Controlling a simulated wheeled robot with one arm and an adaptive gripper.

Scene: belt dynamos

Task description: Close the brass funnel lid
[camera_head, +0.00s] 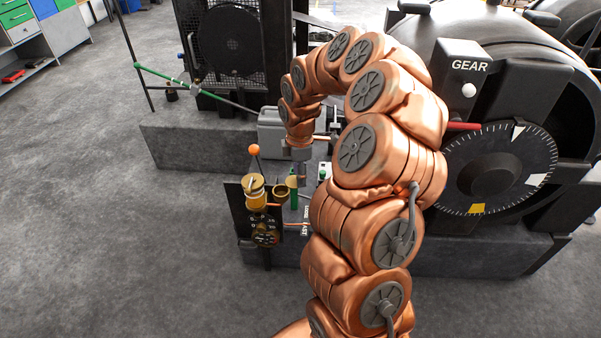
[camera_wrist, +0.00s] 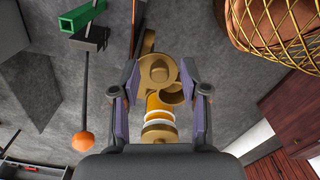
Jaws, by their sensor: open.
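Brass parts stand at the left end of the low panel in the head view: a capped brass cylinder (camera_head: 256,192) and beside it a brass ring-shaped cup (camera_head: 281,192). My gripper (camera_head: 302,178) hangs to the right of them, small and partly hard to make out. In the wrist view my gripper (camera_wrist: 160,76) is open, with a finger on each side of a brass disc with a round boss (camera_wrist: 157,70), which looks like the funnel lid. A yellow-orange cylinder with white rings (camera_wrist: 160,112) lies below it in the picture. I cannot tell whether the fingers touch the brass.
An orange ball on a rod (camera_head: 253,150) rises behind the brass cylinder; it also shows in the wrist view (camera_wrist: 83,142). A green handle (camera_head: 292,184) stands right of the cup. A black dial (camera_head: 265,231) sits below. The GEAR machine (camera_head: 462,70) is at right.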

